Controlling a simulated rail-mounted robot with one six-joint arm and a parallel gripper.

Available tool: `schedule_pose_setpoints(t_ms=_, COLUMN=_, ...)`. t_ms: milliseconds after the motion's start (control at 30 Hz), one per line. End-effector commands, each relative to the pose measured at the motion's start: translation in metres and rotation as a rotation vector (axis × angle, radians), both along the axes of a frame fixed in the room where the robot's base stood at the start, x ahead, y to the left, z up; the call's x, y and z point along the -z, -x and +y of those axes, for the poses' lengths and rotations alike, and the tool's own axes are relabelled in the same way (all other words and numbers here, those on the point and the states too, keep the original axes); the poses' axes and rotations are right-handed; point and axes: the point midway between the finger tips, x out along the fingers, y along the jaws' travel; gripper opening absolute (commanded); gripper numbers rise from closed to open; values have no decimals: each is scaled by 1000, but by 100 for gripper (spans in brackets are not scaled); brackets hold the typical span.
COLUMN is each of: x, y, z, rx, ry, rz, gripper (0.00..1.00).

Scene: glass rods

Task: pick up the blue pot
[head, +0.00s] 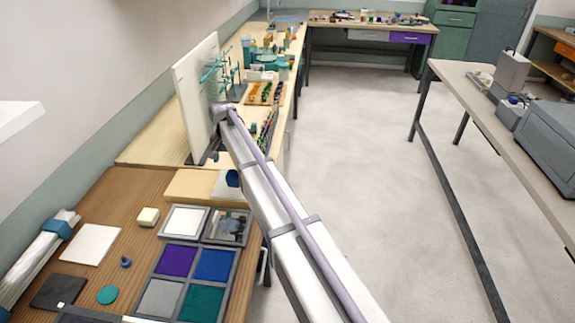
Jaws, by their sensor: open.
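A small dark blue pot (232,178) stands on the bench behind the tray of colour squares, close against the left side of my arm, which hides part of its surroundings. My gripper (208,156) hangs at the far end of the arm, beside the lower edge of an upright white board. It is small and dark in this view, open, with nothing visible in it. It is above and left of the pot in the picture, apart from it.
An upright white panel (197,95) stands just left of my gripper. A tray (207,242) with several coloured squares lies in front of the pot. A small blue-topped item (126,262) stands on the brown bench. A tan block (190,186) lies left of the pot.

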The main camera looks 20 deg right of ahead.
Motion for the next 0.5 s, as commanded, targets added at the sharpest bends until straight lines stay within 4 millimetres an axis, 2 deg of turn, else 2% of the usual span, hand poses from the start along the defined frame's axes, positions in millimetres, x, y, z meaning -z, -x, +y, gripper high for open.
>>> schedule_pose_setpoints(t_ms=33, x=1, y=-5, z=1, rx=4, ry=0, rz=0, gripper=84)
schedule_pose_setpoints(t_ms=200, x=5, y=-4, z=1, rx=8, ry=0, rz=0, gripper=84)
schedule_pose_setpoints(t_ms=500, x=60, y=-4, z=0, rx=7, ry=0, rz=0, gripper=84)
